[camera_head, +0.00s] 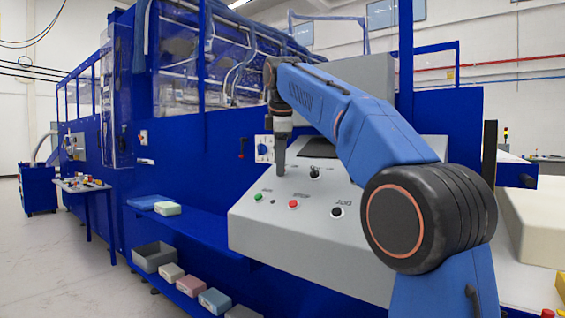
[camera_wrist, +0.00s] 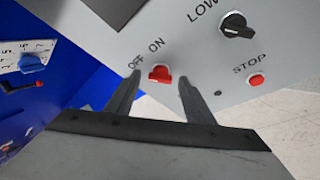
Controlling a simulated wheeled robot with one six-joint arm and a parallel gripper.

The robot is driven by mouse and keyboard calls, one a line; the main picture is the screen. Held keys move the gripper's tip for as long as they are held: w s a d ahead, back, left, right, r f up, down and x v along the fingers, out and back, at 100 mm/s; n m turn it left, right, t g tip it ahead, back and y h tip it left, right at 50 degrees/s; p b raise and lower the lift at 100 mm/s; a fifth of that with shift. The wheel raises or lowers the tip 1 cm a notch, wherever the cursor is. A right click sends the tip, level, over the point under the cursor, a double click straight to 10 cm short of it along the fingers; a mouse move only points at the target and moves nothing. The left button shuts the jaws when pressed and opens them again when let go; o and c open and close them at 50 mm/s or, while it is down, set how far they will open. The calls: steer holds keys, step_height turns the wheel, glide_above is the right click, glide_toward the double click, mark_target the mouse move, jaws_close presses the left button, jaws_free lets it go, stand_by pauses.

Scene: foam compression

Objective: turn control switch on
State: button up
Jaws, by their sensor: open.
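The control switch (camera_wrist: 160,74) is a small red switch on the grey panel, with the labels OFF and ON printed beside it in the wrist view. I cannot tell from its shape which way it is set. My gripper (camera_wrist: 161,79) is open, its two dark fingers apart, with the red switch showing between their tips. No touch is visible. In the head view my gripper (camera_head: 280,170) points down over the upper left of the grey console (camera_head: 262,222) and hides the switch.
A black knob marked LOW (camera_wrist: 237,27) and a red STOP button (camera_wrist: 256,80) are to the right of the switch. A green button (camera_head: 258,197) and a JOG control (camera_head: 337,211) sit lower on the console. A blue machine wall (camera_head: 190,150) stands behind.

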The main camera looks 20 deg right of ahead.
steer(key=c, duration=1)
steer(key=shift+c, duration=0.2)
steer(key=shift+m, duration=0.4)
steer(key=shift+s+f+m+t, duration=0.15)
steer(key=shift+m+t, duration=0.25)
steer(key=shift+m, duration=0.6)
steer(key=m, duration=0.2)
steer(key=m+t+h, duration=0.1)
steer(key=m, duration=0.1)
steer(key=shift+a+t, duration=0.15)
steer(key=shift+t, duration=0.15)
steer(key=m, duration=0.2)
steer(key=m+h, duration=0.1)
steer(key=m, duration=0.2)
steer(key=shift+s+a+f+t+h, duration=0.1)
steer(key=shift+t+h, duration=0.2)
steer(key=shift+a+f+m+h, duration=0.1)
steer(key=shift+m+h, duration=0.7)
steer(key=shift+m, duration=1.3)
